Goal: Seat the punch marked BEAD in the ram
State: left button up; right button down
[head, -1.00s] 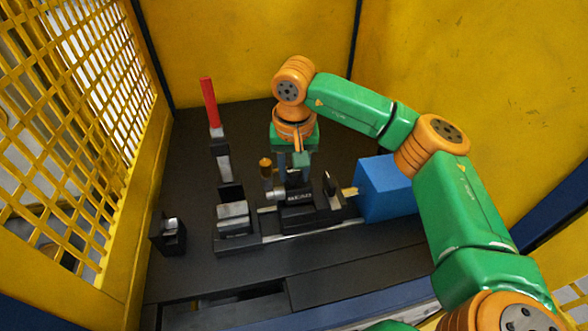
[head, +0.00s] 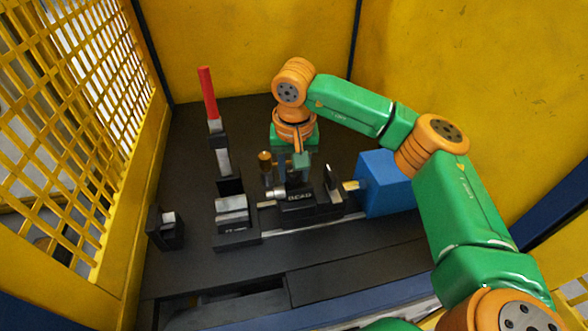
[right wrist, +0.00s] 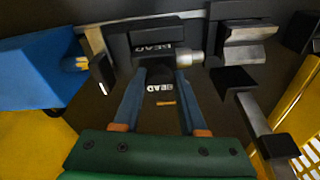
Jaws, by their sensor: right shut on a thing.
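My right gripper (head: 298,172) reaches down over the black ram fixture in the head view. In the right wrist view its two blue-grey fingers (right wrist: 158,80) are shut on a dark block, the punch marked BEAD (right wrist: 158,92). A black body (right wrist: 150,45) with a second BEAD mark lies just beyond the fingertips. A silver cylinder (right wrist: 190,57) sticks out beside it and also shows in the head view (head: 275,193). The fingers hide part of the punch, so I cannot tell whether it is fully down in the ram. My left gripper is not in view.
A blue box (head: 383,180) with a brass rod (head: 352,185) stands right of the ram. A small black block (head: 165,228) sits near the yellow mesh guard. The front bench is clear.

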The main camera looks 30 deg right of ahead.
jog(key=shift+f+b, duration=0.85)
jog(key=shift+f, duration=0.35)
jog(key=c, duration=0.6)
grip_release()
jog(key=shift+c, duration=0.2)
jog(key=shift+o, duration=1.3)
jog(key=shift+s+r, duration=0.1)
jog(key=shift+r, duration=0.3)
jog(key=r, duration=0.2)
jog(key=r+b, duration=0.1)
jog(key=r, duration=0.3)
jog(key=shift+s+a+r, duration=0.25)
jog(key=shift+s+a, duration=0.05)
jog(key=shift+s, duration=0.1)
